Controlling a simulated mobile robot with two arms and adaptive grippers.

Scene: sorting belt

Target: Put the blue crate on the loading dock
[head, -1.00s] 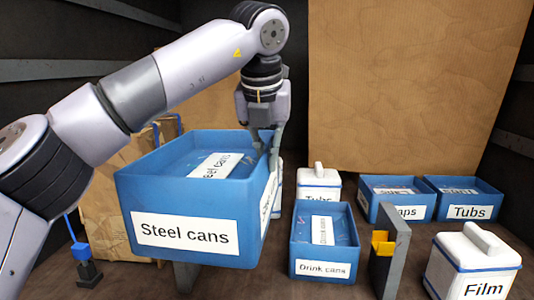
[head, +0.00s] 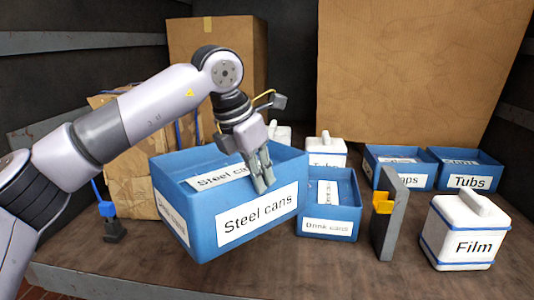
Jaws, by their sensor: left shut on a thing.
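The blue crate (head: 176,206), labelled "Steel cans", is left of the picture's middle. My left gripper (head: 263,184) comes down from above and is shut on the crate's near right wall, with one finger showing on its outer face. The crate is turned with a corner toward me. It appears above the brown deck (head: 330,275), which looks like the loading dock; I cannot tell whether its bottom touches. My right gripper is not in view.
A blue "Drink cans" crate (head: 312,230) stands close right of the held crate. Beyond it are a grey upright plate with a yellow part (head: 388,215), a white "Film" box (head: 440,222) and more blue crates (head: 483,182). Cardboard boxes (head: 410,80) stand behind. The front deck is bare.

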